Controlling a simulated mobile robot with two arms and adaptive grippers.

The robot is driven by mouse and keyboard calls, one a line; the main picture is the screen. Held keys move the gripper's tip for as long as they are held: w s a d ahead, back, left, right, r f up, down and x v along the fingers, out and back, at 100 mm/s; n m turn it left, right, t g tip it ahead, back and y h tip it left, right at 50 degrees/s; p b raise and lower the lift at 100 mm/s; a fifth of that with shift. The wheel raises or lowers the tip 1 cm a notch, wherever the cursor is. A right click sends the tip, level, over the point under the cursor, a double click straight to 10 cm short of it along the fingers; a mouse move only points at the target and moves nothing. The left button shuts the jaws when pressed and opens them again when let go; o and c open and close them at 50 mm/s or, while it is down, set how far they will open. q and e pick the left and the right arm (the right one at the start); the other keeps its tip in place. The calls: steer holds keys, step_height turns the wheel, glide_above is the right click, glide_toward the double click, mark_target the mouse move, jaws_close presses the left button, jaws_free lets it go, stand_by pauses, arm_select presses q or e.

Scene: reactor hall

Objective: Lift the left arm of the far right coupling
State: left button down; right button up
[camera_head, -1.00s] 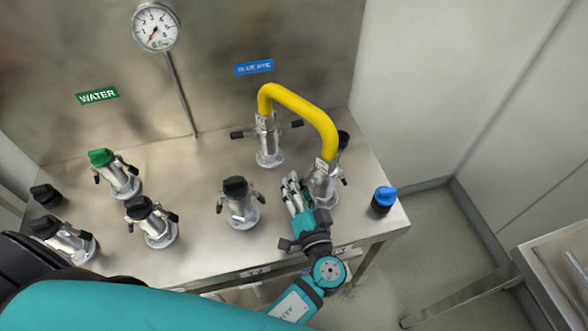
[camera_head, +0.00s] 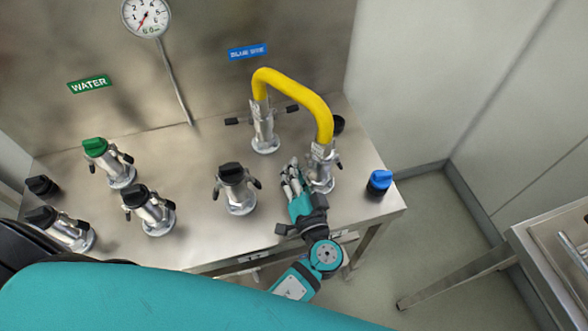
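The far right coupling (camera_head: 322,171) is a silver upright fitting on the steel bench, with one end of a yellow hose bend (camera_head: 298,92) on top. My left gripper (camera_head: 291,178), teal with silver fingers, is at the coupling's left side. Its fingers overlap the coupling's lower left edge in the picture. I cannot tell whether they touch it, or how far they are open. My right gripper is not in view.
The hose's other end sits on a coupling (camera_head: 263,130) behind. A black-capped coupling (camera_head: 235,190) stands left of my gripper. A blue cap (camera_head: 379,182) is near the bench's right edge. Several more couplings stand at the left. A second steel table (camera_head: 555,245) is at the right.

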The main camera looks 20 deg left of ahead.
arm_select(q)
steer(key=shift+s+a+r+m+p, duration=0.15)
steer(key=shift+r+m+p, duration=0.1)
steer(key=shift+m, duration=0.35)
steer(key=shift+s+a+r+m+p, duration=0.15)
steer(key=shift+r+m, duration=0.1)
steer(key=shift+m, duration=0.35)
steer(key=m, duration=0.1)
steer(key=r+m+p, duration=0.1)
steer(key=shift+a+r+m, duration=0.1)
steer(key=shift+a+m, duration=0.1)
steer(key=shift+m, duration=0.2)
steer(key=shift+s+a+r+m+p, duration=0.1)
steer(key=shift+r+m+p, duration=0.35)
steer(key=shift+m, duration=0.4)
steer(key=shift+w+d+r+m+p, duration=0.1)
steer(key=shift+r+m+p, duration=0.1)
steer(key=shift+m+p, duration=0.55)
steer(key=shift+s+a+r+m+p, duration=0.1)
steer(key=shift+r+m+p, duration=0.25)
steer(key=shift+m, duration=0.65)
steer(key=c, duration=2)
jaws_free()
steer(key=o, duration=0.6)
